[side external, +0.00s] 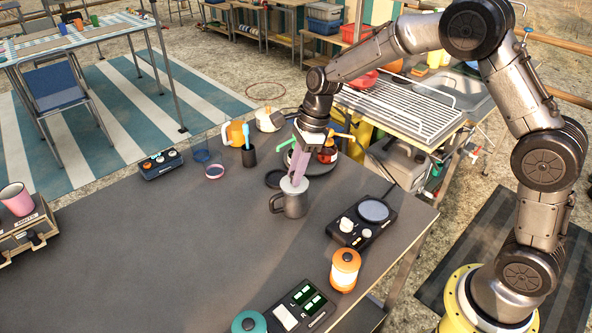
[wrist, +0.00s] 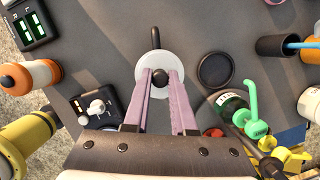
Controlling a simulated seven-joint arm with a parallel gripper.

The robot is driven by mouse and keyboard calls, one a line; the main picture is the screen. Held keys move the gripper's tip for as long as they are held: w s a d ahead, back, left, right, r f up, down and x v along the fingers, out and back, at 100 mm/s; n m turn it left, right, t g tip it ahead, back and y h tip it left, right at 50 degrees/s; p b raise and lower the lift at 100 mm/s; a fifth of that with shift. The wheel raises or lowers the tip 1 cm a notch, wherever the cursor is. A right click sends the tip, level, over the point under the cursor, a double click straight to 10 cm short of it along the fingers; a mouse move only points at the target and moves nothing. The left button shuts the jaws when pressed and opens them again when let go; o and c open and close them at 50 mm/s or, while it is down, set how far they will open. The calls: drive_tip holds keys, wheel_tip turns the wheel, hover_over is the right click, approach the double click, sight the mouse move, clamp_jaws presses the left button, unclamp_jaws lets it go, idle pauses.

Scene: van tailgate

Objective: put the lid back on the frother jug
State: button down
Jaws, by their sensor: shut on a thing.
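The frother jug (side external: 291,205) is a dark grey metal jug, upright on the table, its handle to the left in the side view. Its dark handle (wrist: 155,38) shows past the lid in the wrist view. The lid (side external: 294,185) is a pale disc at the jug's mouth; it also shows in the wrist view (wrist: 145,58) with a black knob (wrist: 159,77). My gripper (side external: 296,176) points down over the jug, its pink fingers shut on the lid's knob. The lid looks centred over the jug; I cannot tell whether it is fully seated.
A black disc (wrist: 215,70) lies flat close beside the jug. A small black scale-like device (side external: 362,221) and an orange lantern (side external: 345,268) stand to the right.

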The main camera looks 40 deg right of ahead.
drive_tip(key=shift+c, duration=0.9)
unclamp_jaws()
drive_tip(key=shift+r, duration=3.55)
clamp_jaws()
